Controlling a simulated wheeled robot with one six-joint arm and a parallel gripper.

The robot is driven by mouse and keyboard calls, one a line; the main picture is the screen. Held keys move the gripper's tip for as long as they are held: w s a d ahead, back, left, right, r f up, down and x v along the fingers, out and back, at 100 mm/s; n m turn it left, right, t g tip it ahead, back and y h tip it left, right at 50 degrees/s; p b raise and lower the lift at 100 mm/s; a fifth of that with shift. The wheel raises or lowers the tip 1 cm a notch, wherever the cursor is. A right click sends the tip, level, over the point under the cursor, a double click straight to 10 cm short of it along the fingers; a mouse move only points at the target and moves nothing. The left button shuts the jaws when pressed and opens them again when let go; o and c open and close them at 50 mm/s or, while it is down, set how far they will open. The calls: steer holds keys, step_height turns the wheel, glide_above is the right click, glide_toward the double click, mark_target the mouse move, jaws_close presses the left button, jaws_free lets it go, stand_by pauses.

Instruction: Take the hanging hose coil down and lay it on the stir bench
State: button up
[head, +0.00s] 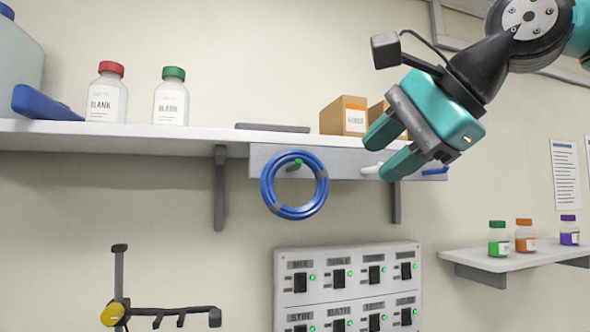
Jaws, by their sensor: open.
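The blue hose coil (267,191) hangs on a green peg (294,165) on the rail (340,160) below the shelf's front edge. It hangs upright with its open middle facing me. My gripper (380,157) is to the right of the coil and apart from it. Its teal fingers are open and point down and left, with nothing seen between them. A white peg (371,170) shows close to the fingertips in the picture. The stir bench cannot be made out in this view.
The shelf (120,134) holds two capped bottles (107,95), (171,98) and small boxes (343,115). A switch panel (346,285) is on the wall below the coil. A stand with a dark arm (165,312) is lower left. A right-hand shelf (510,258) holds three small bottles.

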steer(key=r, duration=0.2)
steer(key=m+p, duration=0.1)
glide_toward(299, 208)
steer(key=x, duration=0.3)
steer(key=shift+w+a+f, duration=0.1)
steer(key=shift+f, duration=0.05)
steer(key=p+x, duration=0.3)
steer(key=x, duration=0.2)
steer(key=shift+w+a+f, duration=0.15)
steer(key=shift+w, duration=0.05)
steer(key=shift+c, duration=0.2)
steer(key=c, duration=0.7)
